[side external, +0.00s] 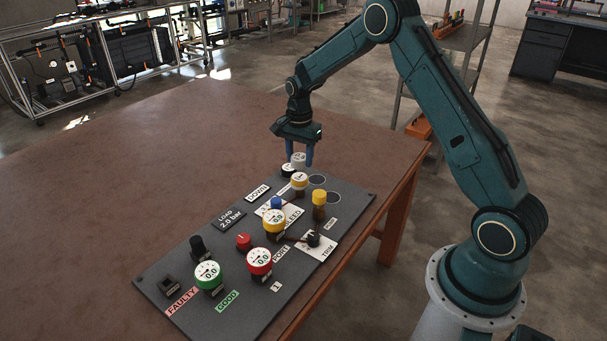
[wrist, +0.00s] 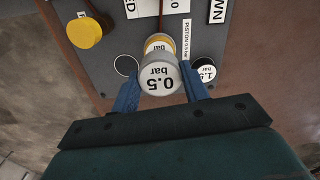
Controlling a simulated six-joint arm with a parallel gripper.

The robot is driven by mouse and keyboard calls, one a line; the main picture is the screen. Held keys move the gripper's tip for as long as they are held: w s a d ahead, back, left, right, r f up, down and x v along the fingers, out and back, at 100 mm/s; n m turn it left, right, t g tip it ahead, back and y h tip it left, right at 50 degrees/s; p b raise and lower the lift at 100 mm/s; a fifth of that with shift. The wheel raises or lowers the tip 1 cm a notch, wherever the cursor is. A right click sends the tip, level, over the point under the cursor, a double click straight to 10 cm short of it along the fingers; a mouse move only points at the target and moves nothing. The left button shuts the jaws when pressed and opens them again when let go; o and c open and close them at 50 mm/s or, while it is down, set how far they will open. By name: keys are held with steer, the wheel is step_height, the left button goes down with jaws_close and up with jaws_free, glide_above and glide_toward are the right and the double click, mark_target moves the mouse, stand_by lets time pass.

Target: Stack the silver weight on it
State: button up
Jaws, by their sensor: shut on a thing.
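The silver weight (wrist: 160,78), marked 0.5 bar, sits between the two blue fingers of my gripper (wrist: 161,92), which is shut on it. In the side view my gripper (side external: 302,156) is above the far end of the dark panel, with the silver weight (side external: 298,159) between its fingers. A yellow-rimmed, white-topped piece (side external: 299,181) stands just nearer on the panel; it also shows in the wrist view (wrist: 160,43), partly hidden behind the weight. I cannot tell whether the two touch. A label reading PISTON 0.5 bar (wrist: 187,40) lies beside it.
A black weight (wrist: 203,68) marked 1.5 bar is close beside one finger. A dark round spot (wrist: 126,65) is bare. A yellow-topped knob (side external: 319,197), yellow gauge (side external: 274,222), red gauge (side external: 259,262) and green gauge (side external: 208,275) stand on the panel. The table's left side (side external: 120,165) is clear.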

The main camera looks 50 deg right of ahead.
mark_target(300, 167)
steer(key=shift+f, duration=1.95)
steer(key=shift+f, duration=0.15)
steer(key=o, duration=1.1)
steer(key=shift+c, duration=0.2)
step_height(300, 167, up, 12)
steer(key=shift+f, duration=0.1)
steer(key=shift+r, duration=0.25)
steer(key=shift+r, duration=0.1)
